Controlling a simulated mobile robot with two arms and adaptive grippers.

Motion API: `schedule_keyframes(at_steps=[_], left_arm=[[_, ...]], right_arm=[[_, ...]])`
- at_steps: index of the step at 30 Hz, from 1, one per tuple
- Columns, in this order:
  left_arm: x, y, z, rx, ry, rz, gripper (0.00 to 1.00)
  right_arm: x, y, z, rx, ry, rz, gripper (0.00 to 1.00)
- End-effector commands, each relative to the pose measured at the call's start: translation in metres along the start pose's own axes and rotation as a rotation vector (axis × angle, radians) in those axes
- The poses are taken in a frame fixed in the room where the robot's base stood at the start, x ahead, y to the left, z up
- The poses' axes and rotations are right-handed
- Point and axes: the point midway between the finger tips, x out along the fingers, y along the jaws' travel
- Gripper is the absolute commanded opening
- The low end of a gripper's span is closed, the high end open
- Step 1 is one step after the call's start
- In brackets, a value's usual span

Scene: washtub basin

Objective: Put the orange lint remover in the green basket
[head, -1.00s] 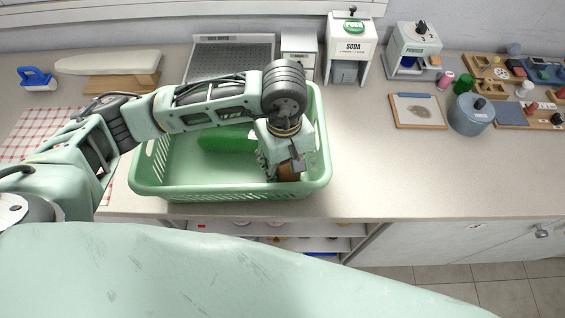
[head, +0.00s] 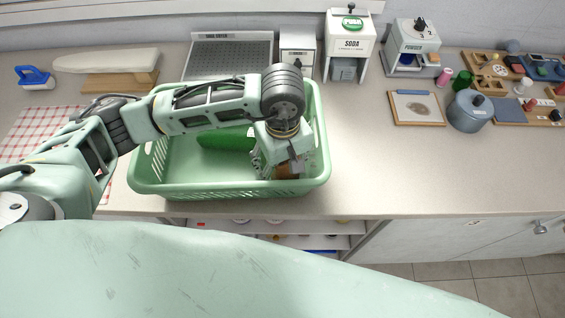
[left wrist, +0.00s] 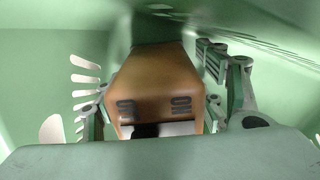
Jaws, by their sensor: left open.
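The green basket (head: 230,190) stands on the counter with its front side at the counter's front edge. My left gripper (head: 286,168) is down inside its right part. The orange lint remover (head: 289,171) shows at the gripper's fingers in the head view, mostly covered by the gripper. In the left wrist view, the orange-brown lint remover (left wrist: 156,88) lies between the two open fingers, with basket walls around it. I cannot tell whether it touches the basket floor. My right gripper is not in view.
A green bottle-like object (head: 226,138) lies in the basket behind the arm. A soda dispenser (head: 350,45) stands behind. Counter right of the basket is clear.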

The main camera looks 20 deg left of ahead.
Motion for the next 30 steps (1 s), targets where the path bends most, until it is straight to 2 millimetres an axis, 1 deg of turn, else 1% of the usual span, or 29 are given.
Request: schedule_keyframes(at_steps=[3, 5, 8, 15, 18, 21, 25, 30], left_arm=[[-0.004, 0.000, 0.000, 0.000, 0.000, 0.000, 0.65], [-0.008, 0.001, -0.001, 0.000, 0.002, 0.004, 0.65], [-0.024, 0.002, -0.001, 0.001, 0.003, 0.006, 0.65], [-0.077, 0.002, -0.001, 0.001, 0.004, 0.006, 0.65], [-0.096, 0.001, -0.001, 0.001, 0.004, 0.006, 0.65], [-0.110, 0.001, 0.000, 0.000, 0.001, 0.003, 0.65], [-0.120, 0.000, 0.000, 0.000, 0.001, 0.001, 0.65], [-0.123, 0.000, 0.000, 0.000, 0.000, 0.000, 0.65]], right_arm=[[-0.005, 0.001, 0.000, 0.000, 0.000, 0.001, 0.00], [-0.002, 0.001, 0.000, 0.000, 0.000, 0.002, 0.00], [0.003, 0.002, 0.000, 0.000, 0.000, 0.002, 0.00], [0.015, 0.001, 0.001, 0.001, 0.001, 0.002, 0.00], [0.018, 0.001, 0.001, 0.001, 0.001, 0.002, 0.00], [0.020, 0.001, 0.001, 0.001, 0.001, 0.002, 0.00], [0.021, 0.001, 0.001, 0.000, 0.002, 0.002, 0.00], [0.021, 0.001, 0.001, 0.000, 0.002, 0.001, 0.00]])
